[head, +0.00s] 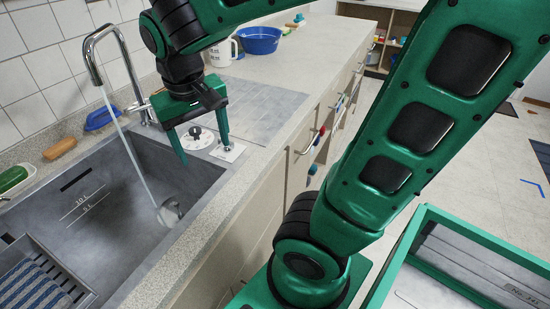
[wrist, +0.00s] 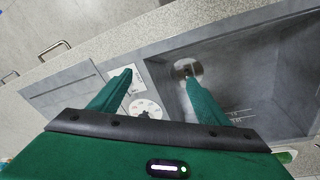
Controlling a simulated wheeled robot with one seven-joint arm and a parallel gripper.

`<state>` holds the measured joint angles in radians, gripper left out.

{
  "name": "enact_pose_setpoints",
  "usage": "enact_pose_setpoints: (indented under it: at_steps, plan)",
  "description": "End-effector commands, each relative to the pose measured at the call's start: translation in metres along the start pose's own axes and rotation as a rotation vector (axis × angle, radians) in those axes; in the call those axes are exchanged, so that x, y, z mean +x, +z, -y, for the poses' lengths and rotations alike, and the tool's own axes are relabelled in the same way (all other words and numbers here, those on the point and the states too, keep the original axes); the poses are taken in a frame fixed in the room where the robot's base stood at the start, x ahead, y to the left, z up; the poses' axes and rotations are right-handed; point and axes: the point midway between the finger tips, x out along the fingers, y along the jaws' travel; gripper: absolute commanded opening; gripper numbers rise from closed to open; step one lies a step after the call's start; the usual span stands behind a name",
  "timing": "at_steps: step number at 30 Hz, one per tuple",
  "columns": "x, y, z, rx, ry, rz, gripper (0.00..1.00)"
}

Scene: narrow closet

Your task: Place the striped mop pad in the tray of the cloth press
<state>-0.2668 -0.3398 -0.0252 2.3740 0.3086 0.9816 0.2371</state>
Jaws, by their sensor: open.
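A blue and grey striped pad (head: 30,290), which looks like the mop pad, lies on a dark ribbed rack (head: 62,272) at the sink's lower left corner, cut by the frame edge. My gripper (head: 205,155) is open and empty, pointing down over the sink's right rim, well away from the pad. In the wrist view its two fingers (wrist: 160,77) are spread with nothing between them. A white dial (wrist: 147,108) and a small white plate show near the fingers. I cannot make out a cloth press tray with certainty.
Water runs from the chrome tap (head: 92,60) into the grey sink (head: 115,215). A blue brush (head: 100,118) and a tan brush (head: 59,148) lie on the back ledge. A white jug (head: 221,52) and blue bowl (head: 260,40) stand farther along.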

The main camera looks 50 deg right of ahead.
Motion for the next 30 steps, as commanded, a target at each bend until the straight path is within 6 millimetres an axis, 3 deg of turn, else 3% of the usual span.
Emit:
enact_pose_setpoints:
  at_steps: [1, 6, 12, 19, 30]
  plan:
    - [0.005, 0.006, -0.021, 0.039, 0.002, 0.019, 0.70]
    - [0.019, 0.035, -0.076, 0.131, -0.010, 0.081, 0.70]
    - [0.032, 0.077, -0.120, 0.229, -0.043, 0.140, 0.70]
    - [0.040, 0.106, -0.142, 0.288, -0.075, 0.173, 0.70]
    - [0.041, 0.111, -0.143, 0.294, -0.080, 0.177, 0.70]
